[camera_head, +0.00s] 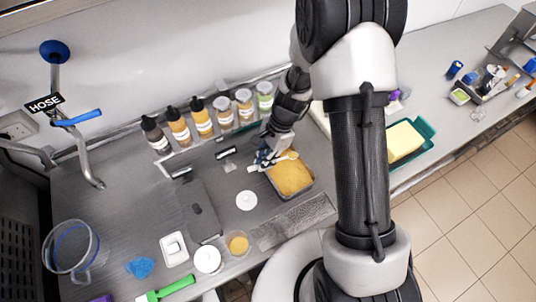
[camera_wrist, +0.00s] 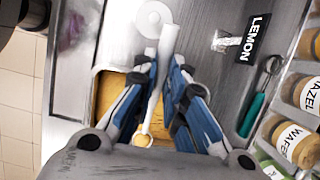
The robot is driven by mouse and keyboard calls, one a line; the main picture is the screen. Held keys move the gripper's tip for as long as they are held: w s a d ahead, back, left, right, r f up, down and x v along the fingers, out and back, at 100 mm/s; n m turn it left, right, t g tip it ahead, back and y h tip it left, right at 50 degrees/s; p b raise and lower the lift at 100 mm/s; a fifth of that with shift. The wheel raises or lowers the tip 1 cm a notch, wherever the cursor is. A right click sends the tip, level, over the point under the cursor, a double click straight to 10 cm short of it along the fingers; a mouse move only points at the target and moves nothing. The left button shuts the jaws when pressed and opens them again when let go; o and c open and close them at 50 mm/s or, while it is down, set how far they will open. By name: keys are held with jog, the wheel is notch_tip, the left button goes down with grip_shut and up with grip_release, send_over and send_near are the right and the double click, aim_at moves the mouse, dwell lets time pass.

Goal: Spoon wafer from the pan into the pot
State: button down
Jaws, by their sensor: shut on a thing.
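A metal pan (camera_head: 311,189) filled with golden-brown wafer stands right of the middle of the counter; part of the pan (camera_wrist: 97,75) also shows in the wrist view. My gripper (camera_head: 266,157) is at the pan's back left edge, shut on a pale spoon (camera_head: 291,155). In the wrist view, the spoon (camera_wrist: 155,95) runs between the blue-sided fingers of my gripper (camera_wrist: 163,66), its small round end over the pan's area. I cannot tell whether the spoon carries wafer. I cannot tell which of the containers is the pot.
Several labelled bottles and jars (camera_head: 202,117) line the back. A clear jug (camera_head: 70,250) stands far left. A white round item (camera_head: 246,201) lies left of the pan; a small tub with orange contents (camera_head: 238,244) and a white tub (camera_head: 207,260) stand in front. A teal tray (camera_head: 428,129) is right.

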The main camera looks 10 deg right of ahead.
jog(key=shift+s+a+r+t+h+p, duration=0.1)
jog(key=shift+a+t+h+p, duration=0.2)
jog(key=shift+p, duration=0.4)
jog(key=shift+s+a+r+h+p, duration=0.1)
jog(key=shift+h+p, duration=0.3)
jog(key=shift+p, duration=0.3)
jog(key=shift+a+f+p, duration=0.1)
jog(key=shift+a+p, duration=0.1)
jog(key=shift+p, duration=0.25)
